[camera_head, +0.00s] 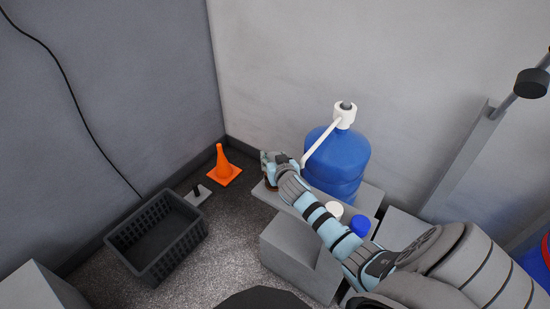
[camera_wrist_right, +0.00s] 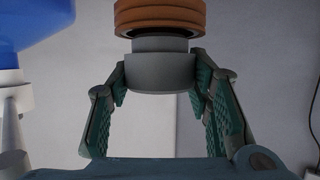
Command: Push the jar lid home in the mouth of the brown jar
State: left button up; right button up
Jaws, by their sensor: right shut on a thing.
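The brown jar (camera_head: 270,186) stands on the grey bench, mostly hidden under my right gripper (camera_head: 270,162) in the head view. In the wrist view the jar (camera_wrist_right: 160,15) is a ribbed orange-brown body at the top edge, and the picture looks upside down. The grey jar lid (camera_wrist_right: 160,72) is between the fingers of my right gripper (camera_wrist_right: 160,82), which is shut on it. The lid's narrower, lighter part faces the jar mouth, in line with it. A dark band shows between them; I cannot tell how deep the lid sits. My left gripper is not in view.
A big blue bottle (camera_head: 338,165) with a white pump (camera_head: 345,117) stands close beside my right gripper. A white lidded thing (camera_head: 335,210) and a blue one (camera_head: 360,225) are near my forearm. An orange cone (camera_head: 221,165) and a black basket (camera_head: 157,238) are on the floor.

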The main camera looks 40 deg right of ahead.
jog(key=shift+f+b, duration=0.5)
jog(key=shift+f, duration=0.2)
jog(key=shift+f, duration=0.15)
jog(key=o, duration=1)
jog(key=shift+s, duration=0.1)
jog(key=shift+s+a, duration=0.2)
jog(key=shift+s, duration=0.1)
jog(key=s+a, duration=0.2)
jog(key=s, duration=0.2)
jog(key=s+a+r, duration=0.1)
jog(key=s+a, duration=0.1)
jog(key=s, duration=0.3)
jog(key=s+a+r, duration=0.1)
jog(key=s+a, duration=0.1)
jog(key=s, duration=0.3)
jog(key=shift+s+a, duration=0.2)
jog(key=shift+a, duration=0.1)
